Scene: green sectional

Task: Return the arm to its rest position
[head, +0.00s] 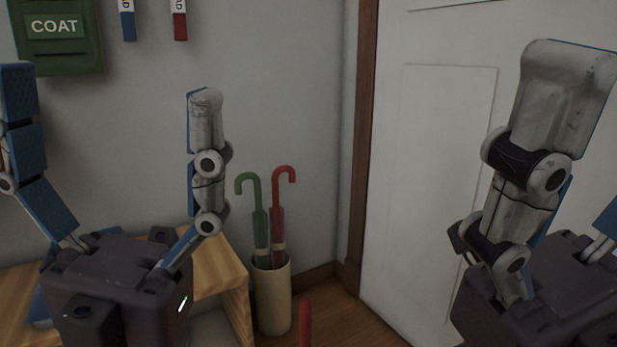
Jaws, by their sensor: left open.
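My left gripper (111,83) stands at the left of the head view, fingers pointing up and spread wide apart. It is open and nothing is between its fingers; a wooden bench shows behind its palm. My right gripper (585,130) is at the right edge, in front of the white door. One of its fingers shows whole; the other is mostly cut off by the frame, so its opening cannot be judged. The upper arms are not visible.
A cream umbrella stand (272,298) holds a green umbrella (260,225) and a red umbrella (277,220), right of the wooden bench (222,270). A green COAT box (58,58) and blue and red tags hang on the wall. A thin red thing (305,325) rises at the bottom.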

